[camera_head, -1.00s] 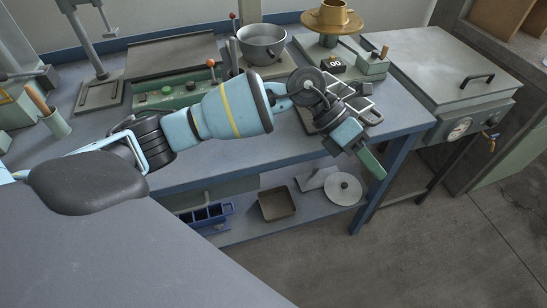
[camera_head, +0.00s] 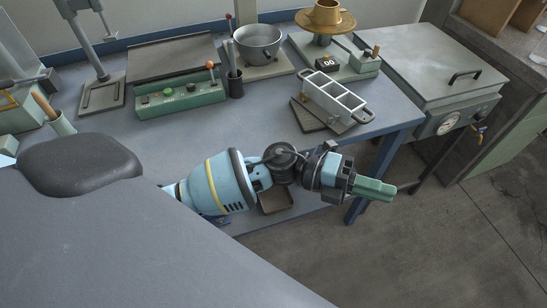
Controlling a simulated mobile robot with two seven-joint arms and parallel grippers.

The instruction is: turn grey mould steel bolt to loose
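The grey mould (camera_head: 337,96), a pale grey open block with several rectangular cavities and lugs at its ends, sits on a dark plate near the bench's front right. Its steel bolt is too small to make out. My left gripper (camera_head: 380,189), with green fingers, hangs in front of the bench's front edge, below and to the right of the mould and clear of it. It points right and holds nothing visible. Its fingers overlap from this angle, so their gap cannot be judged. My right gripper is not in view.
A green control box (camera_head: 180,99) and a dark cup (camera_head: 235,84) stand left of the mould. A metal pot (camera_head: 259,42) and a turntable (camera_head: 325,20) stand behind. A lidded grey unit (camera_head: 430,70) is at right. The bench's front middle is clear.

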